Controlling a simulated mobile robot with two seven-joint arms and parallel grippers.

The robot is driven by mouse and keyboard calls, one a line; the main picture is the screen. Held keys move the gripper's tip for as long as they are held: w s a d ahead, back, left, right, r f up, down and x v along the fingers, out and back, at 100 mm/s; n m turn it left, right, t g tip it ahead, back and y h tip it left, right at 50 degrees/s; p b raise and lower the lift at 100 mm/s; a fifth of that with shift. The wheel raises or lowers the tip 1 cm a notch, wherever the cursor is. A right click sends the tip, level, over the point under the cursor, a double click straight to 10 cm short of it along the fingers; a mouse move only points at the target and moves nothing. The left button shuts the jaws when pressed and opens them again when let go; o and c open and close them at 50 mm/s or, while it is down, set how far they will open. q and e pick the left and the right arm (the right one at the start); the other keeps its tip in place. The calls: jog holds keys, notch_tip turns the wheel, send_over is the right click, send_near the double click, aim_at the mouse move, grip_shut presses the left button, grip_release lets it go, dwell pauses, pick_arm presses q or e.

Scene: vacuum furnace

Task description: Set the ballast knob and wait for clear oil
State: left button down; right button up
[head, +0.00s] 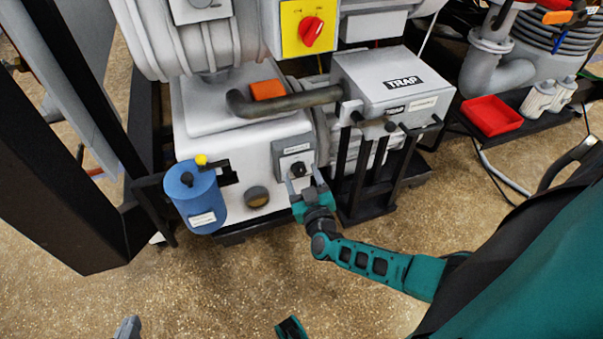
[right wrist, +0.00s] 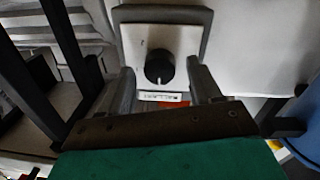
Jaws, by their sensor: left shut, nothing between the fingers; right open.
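The black ballast knob (head: 298,169) sits on a pale square plate on the front of the white pump (head: 245,163). In the right wrist view the knob (right wrist: 159,67) has a white pointer mark toward the label below it. My right gripper (head: 300,186) is open, its fingers (right wrist: 160,75) on either side of the knob with gaps visible; contact cannot be made out. A round oil sight glass (head: 257,197), brownish, is low on the pump front.
A blue canister (head: 195,197) with a yellow cap stands left of the pump. The TRAP box (head: 393,85) on black legs stands close right of my right gripper. A red tray (head: 490,115) lies farther right. The speckled floor in front is clear.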

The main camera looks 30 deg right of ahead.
jog(key=c, duration=1)
jog(key=shift+c, duration=0.2)
jog(key=shift+m, duration=0.3)
jog(key=m, duration=0.2)
jog(key=shift+m, duration=0.4)
jog(key=m, duration=0.3)
jog(key=m+b, duration=0.1)
jog(key=m, duration=0.4)
jog(key=shift+d+m+y, duration=0.1)
jog(key=shift+m+y, duration=0.2)
jog(key=shift+m, duration=0.1)
jog(key=shift+r+m, duration=0.1)
jog(key=shift+m, duration=0.7)
